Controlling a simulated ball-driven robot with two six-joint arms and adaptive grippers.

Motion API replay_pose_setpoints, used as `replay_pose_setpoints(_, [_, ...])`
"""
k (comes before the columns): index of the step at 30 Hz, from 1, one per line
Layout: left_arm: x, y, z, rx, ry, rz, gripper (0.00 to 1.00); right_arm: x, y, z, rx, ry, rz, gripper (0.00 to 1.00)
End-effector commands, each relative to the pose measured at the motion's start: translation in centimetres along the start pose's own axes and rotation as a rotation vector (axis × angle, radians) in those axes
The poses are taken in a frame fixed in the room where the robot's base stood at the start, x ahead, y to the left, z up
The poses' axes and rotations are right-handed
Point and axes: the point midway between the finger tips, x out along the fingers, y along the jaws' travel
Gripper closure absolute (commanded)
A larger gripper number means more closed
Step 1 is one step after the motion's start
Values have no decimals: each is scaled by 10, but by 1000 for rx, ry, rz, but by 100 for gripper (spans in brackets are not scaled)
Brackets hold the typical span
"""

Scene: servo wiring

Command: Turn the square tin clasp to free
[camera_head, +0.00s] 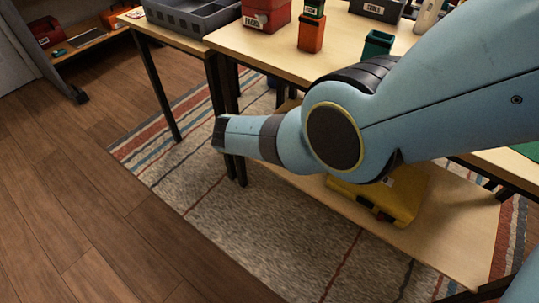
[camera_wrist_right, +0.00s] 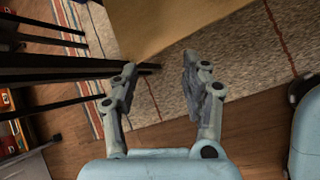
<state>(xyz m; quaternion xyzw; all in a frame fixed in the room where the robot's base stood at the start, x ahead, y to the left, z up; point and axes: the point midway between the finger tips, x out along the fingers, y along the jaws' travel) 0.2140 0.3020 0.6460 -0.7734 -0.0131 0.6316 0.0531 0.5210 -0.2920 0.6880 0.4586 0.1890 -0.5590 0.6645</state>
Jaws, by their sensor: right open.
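I cannot make out a square tin or its clasp in either view. My right arm comes in from the right in the head view and crosses in front of the table. Its gripper shows in the right wrist view (camera_wrist_right: 160,68), with two grey jointed fingers apart and nothing between them. Below the fingers are the rug and the pale edge of a wooden board. My left gripper is in neither view.
A yellow case (camera_head: 400,196) lies on the low shelf (camera_head: 455,240). The striped rug (camera_head: 230,215) is clear.

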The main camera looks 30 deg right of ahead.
Motion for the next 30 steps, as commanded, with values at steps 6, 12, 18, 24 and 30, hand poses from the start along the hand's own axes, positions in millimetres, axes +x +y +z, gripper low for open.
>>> replay_pose_setpoints(6, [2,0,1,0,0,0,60,12,-33,-7,54,39,-38,53])
replay_pose_setpoints(12, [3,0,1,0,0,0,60,17,-46,-10,80,56,-53,53])
replay_pose_setpoints(18, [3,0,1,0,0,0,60,17,-48,-11,84,59,-56,53])
replay_pose_setpoints(24, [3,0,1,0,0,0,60,17,-48,-11,83,58,-55,53])
replay_pose_setpoints(30, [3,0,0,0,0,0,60,17,-49,-11,82,58,-57,53])
